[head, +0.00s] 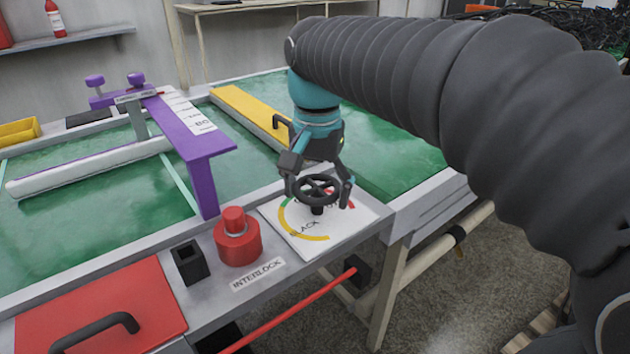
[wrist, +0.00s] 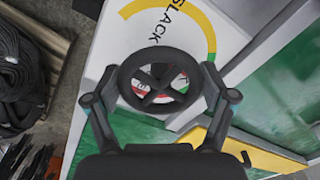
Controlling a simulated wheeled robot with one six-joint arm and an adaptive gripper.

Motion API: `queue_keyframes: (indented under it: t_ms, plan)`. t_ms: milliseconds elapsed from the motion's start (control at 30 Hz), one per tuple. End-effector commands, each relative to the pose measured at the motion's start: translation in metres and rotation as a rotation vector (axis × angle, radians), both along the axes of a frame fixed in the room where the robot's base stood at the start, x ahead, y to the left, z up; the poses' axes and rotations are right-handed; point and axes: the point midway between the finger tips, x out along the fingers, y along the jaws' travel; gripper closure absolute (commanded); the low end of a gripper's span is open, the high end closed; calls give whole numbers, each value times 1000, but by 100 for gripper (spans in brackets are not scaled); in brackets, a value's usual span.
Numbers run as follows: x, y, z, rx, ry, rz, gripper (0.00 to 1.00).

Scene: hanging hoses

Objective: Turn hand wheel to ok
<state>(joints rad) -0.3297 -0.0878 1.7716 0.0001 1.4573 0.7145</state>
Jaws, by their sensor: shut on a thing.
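The hand wheel (head: 316,189) is a small dark spoked wheel on a short post above a white dial plate (head: 346,232). The plate has a yellow arc marked SLACK, with green and red parts partly hidden behind the wheel and gripper. My gripper (head: 317,187) reaches down from above with one finger on each side of the wheel. In the wrist view the wheel (wrist: 158,49) sits between both fingers, which are shut on its rim. A small red, white and green patch shows through the spokes. I cannot tell where any pointer stands.
A red button (head: 238,240) and a black block (head: 190,262) stand left of the plate, near an INTERLOCK label (head: 258,274). A purple bracket (head: 187,135) rises behind them. A yellow bar (head: 247,112) lies behind the gripper. A red panel with a handle (head: 95,310) is front left.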

Motion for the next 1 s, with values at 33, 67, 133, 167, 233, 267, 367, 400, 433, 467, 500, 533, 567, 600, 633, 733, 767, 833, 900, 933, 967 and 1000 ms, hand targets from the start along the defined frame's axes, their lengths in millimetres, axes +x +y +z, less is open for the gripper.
queue_keyframes:
  t_ms: [33,67,133,167,233,267,367,400,433,467,500,533,567,600,633,733,767,833,900,933,967,1000]
  plan:
    - [-1,0,-2,-2,5,-8,52]
    - [-1,0,-2,-2,5,-11,52]
    - [-1,0,-2,-2,5,-17,52]
    - [-1,0,-2,-2,5,-18,52]
    - [-1,0,-2,-2,5,-20,52]
    - [-1,0,-2,-2,5,-20,52]
    - [-1,0,-2,-2,5,-20,52]
    - [-1,0,-2,-2,5,-20,52]
    - [-1,0,-2,-2,5,-19,52]
    - [-1,0,-2,-2,5,-19,52]
    - [-1,0,-2,-2,5,-19,52]
    - [-1,0,-2,-2,5,-19,12]
    - [-1,0,-2,-2,5,-19,5]
    - [-1,0,-2,-2,5,-19,0]
    - [0,0,-2,-2,4,-19,0]
    - [0,0,-1,-1,3,-19,0]
    - [0,0,-1,-1,3,-19,0]
    - [0,0,-1,-1,3,-19,0]
    - [0,0,-1,-1,1,-19,0]
    - [0,0,0,-1,1,-19,0]
    - [0,0,1,-1,1,-19,0]
    - [0,0,3,0,0,-18,0]
